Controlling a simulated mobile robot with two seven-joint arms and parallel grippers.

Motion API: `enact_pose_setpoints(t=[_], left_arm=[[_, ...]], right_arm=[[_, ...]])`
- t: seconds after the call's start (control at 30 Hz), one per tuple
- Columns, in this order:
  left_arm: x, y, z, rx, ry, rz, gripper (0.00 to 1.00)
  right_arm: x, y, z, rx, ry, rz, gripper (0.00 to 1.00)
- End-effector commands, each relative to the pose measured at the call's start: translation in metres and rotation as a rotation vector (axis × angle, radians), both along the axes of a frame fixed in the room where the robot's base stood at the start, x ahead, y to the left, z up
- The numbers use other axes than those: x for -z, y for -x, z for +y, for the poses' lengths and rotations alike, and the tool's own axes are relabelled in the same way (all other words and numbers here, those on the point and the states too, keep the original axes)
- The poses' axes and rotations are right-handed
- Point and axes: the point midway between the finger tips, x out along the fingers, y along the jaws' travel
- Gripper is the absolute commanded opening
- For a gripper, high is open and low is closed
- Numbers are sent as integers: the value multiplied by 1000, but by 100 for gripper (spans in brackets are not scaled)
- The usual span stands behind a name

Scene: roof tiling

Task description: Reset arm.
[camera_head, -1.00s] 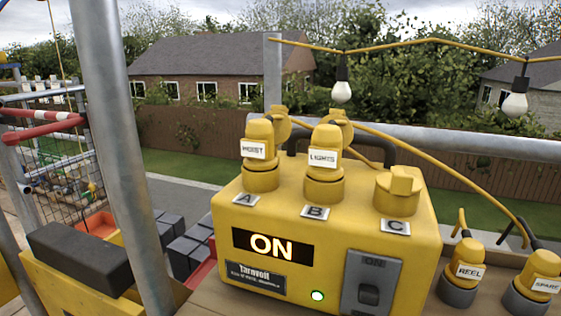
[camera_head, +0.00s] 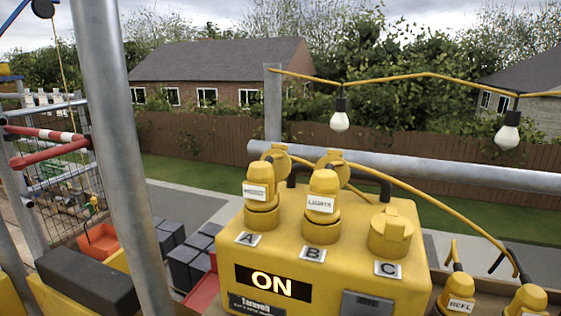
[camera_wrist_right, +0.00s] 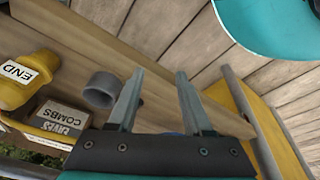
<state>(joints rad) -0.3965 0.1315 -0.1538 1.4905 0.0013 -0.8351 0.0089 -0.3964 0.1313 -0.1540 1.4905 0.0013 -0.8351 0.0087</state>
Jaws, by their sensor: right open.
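My right gripper (camera_wrist_right: 157,108) is open and empty in the right wrist view, its two grey fingers apart above wooden boards. No arm or gripper of mine shows in the head view, and my left gripper is in neither view. The yellow power box (camera_head: 335,255) stands in the head view with its sign lit ON. A plug labelled LIGHTS (camera_head: 321,205) sits in socket B, and another labelled plug (camera_head: 259,194) sits in socket A. Socket C (camera_head: 390,232) holds no labelled plug and shows a yellow cap.
Plugs marked REEL (camera_head: 459,295) and SPARE (camera_head: 526,302) stand right of the box. A metal pole (camera_head: 122,150) rises at the left, and a horizontal rail (camera_head: 430,171) runs behind.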

Motion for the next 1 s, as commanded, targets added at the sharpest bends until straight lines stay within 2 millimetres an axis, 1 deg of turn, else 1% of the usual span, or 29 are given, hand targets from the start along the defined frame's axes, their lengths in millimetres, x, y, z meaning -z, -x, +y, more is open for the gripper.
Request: enact_pose_setpoints(t=[0.03, 0.1, 0.23, 0.3, 0.5, 0.6, 0.73, 0.93, 0.97, 1.0], left_arm=[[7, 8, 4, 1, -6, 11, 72], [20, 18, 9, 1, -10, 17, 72], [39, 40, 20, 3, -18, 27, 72], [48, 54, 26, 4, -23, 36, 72], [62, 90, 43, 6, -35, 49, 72], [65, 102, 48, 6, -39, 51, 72], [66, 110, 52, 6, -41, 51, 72], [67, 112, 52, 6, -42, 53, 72], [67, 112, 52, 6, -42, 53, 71], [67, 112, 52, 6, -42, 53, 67]], right_arm=[[7, 8, -4, -1, 6, 11, 50], [20, 18, -9, -1, 10, 18, 50], [39, 40, -20, -3, 18, 28, 50], [48, 54, -26, -4, 24, 36, 50], [62, 90, -43, -5, 35, 49, 50], [65, 102, -48, -6, 39, 51, 50], [66, 110, -52, -5, 41, 52, 50], [67, 112, -52, -5, 41, 53, 50], [67, 112, -52, -5, 41, 53, 50], [67, 112, -52, -5, 41, 53, 50]])
